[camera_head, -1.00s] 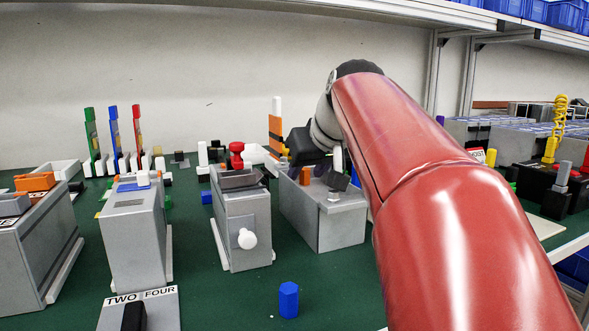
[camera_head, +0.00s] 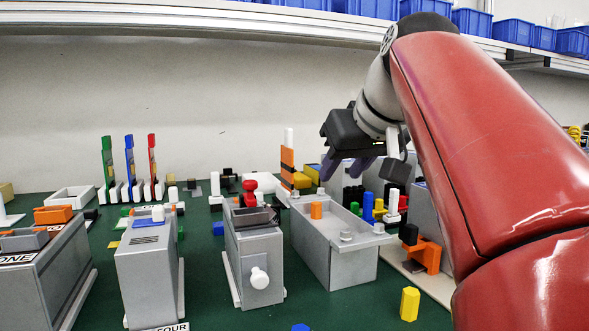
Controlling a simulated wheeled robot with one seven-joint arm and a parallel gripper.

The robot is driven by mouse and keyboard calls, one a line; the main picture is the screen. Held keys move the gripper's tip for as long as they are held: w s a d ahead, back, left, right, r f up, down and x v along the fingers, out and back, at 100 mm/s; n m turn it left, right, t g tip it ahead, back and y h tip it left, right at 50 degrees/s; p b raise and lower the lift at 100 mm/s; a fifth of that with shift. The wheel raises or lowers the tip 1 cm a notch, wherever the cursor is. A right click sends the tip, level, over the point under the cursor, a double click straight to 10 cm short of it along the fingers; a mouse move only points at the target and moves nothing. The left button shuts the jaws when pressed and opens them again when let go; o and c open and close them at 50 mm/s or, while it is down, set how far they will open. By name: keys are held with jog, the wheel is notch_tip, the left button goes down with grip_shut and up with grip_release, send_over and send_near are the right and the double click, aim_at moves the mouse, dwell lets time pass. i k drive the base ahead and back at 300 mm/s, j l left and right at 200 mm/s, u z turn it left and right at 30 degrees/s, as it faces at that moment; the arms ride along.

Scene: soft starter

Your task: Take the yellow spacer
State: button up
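A yellow hexagonal spacer (camera_head: 410,304) stands upright on the green table at the front right, just left of my red arm. My gripper (camera_head: 347,167) is high above the back of the table, beyond and above the spacer and well apart from it. Its dark purple fingers point down and look spread, with nothing visible between them. The fingertips are small and partly dark, so their detail is hard to see.
A blue spacer (camera_head: 300,327) is cut off by the bottom edge. Grey boxes (camera_head: 335,256) stand left of the yellow spacer. An orange bracket (camera_head: 425,254) is behind it, on a pale board. Bare green table lies around the spacer.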

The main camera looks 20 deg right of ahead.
aim_at(410, 301)
jog(key=k, duration=1)
